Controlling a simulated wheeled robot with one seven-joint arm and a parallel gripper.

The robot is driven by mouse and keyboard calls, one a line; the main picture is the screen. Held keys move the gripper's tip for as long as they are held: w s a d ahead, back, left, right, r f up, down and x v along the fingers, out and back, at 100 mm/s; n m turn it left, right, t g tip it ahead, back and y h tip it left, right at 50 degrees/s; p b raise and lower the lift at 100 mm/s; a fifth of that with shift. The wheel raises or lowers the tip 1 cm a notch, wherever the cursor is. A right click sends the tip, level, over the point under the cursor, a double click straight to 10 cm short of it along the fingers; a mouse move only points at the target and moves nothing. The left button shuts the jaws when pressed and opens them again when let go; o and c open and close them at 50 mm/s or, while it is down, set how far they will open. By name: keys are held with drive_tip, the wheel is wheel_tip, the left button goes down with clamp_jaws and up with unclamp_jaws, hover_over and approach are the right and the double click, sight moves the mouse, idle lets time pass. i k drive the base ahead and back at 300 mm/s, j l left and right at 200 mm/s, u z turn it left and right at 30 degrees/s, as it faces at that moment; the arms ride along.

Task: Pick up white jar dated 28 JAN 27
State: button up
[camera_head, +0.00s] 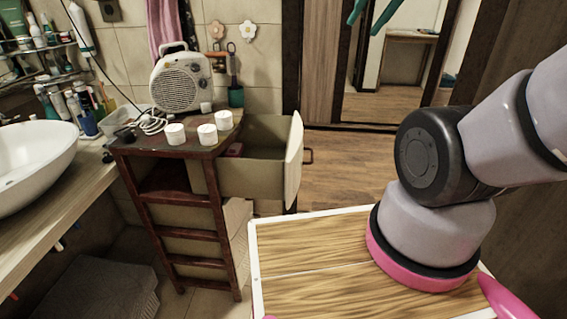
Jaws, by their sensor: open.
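Several small white jars stand on top of the dark wooden cabinet (150,148). One white jar (175,134) is at the front left, one white jar (207,135) at the front middle, and one white jar (223,120) to the right. A smaller-looking white jar (206,107) stands behind, near the heater. Their dates cannot be read from here, so I cannot tell which is dated 28 JAN 27. My gripper (372,12) shows only as two teal fingers at the top edge, apart and with nothing seen between them. It is well right of the jars in the picture.
A white fan heater (181,82) with a coiled cable stands behind the jars. The cabinet's top drawer (252,176) is pulled out to the right. A white basin (32,160) and bottles (86,122) are at left. Wooden floor (345,165) shows beyond the drawer.

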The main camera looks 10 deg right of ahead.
sight(175, 133)
drive_tip(key=i+j+z, duration=0.15)
drive_tip(key=j, duration=0.2)
drive_tip(key=i+j+z, duration=0.15)
drive_tip(key=j, duration=0.2)
drive_tip(key=i+j+z, duration=0.15)
drive_tip(key=j, duration=0.2)
drive_tip(key=i+j, duration=0.1)
drive_tip(key=j, duration=1.25)
drive_tip(key=l+u, duration=0.15)
drive_tip(key=l, duration=0.55)
drive_tip(key=k+l+u, duration=0.15)
drive_tip(key=l, duration=0.55)
drive_tip(key=i, duration=0.1)
